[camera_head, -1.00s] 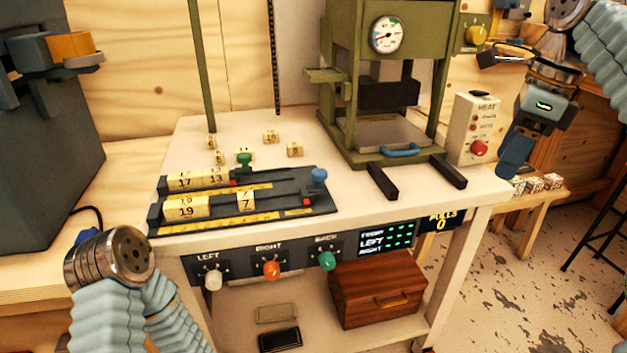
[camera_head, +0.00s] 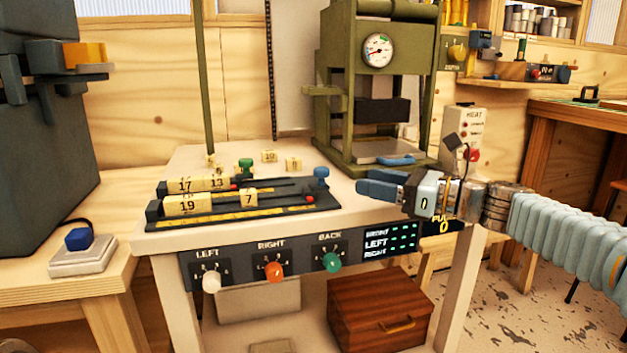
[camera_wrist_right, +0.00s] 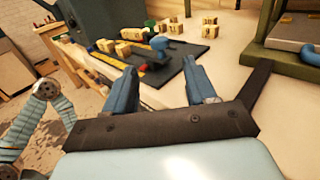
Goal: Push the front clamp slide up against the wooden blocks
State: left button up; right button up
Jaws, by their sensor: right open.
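The clamp fixture (camera_head: 285,212) lies on the white table with two parallel tracks. On its front track sit wooden blocks 19 (camera_head: 187,204) and 7 (camera_head: 248,198). The slide with the blue knob (camera_head: 321,174) is at the right end, apart from block 7; the knob also shows in the wrist view (camera_wrist_right: 158,43). The green knob (camera_head: 246,166) is by the back track, near blocks 17 and 13 (camera_head: 217,183). My right gripper (camera_head: 368,188) is open and empty, right of the blue knob; in the wrist view its fingers (camera_wrist_right: 163,83) point toward the fixture. My left gripper is not in view.
An olive press (camera_head: 340,110) with a blue handle stands behind my right gripper. Several loose number blocks (camera_head: 268,156) lie behind the fixture. The table's front panel has three knobs (camera_head: 275,271). A blue button box (camera_head: 80,250) stands on the left bench.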

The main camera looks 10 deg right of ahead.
aim_at(321, 168)
jog(key=x, duration=1.1)
jog(key=shift+w, duration=0.1)
grip_shut()
jog(key=shift+a, duration=0.1)
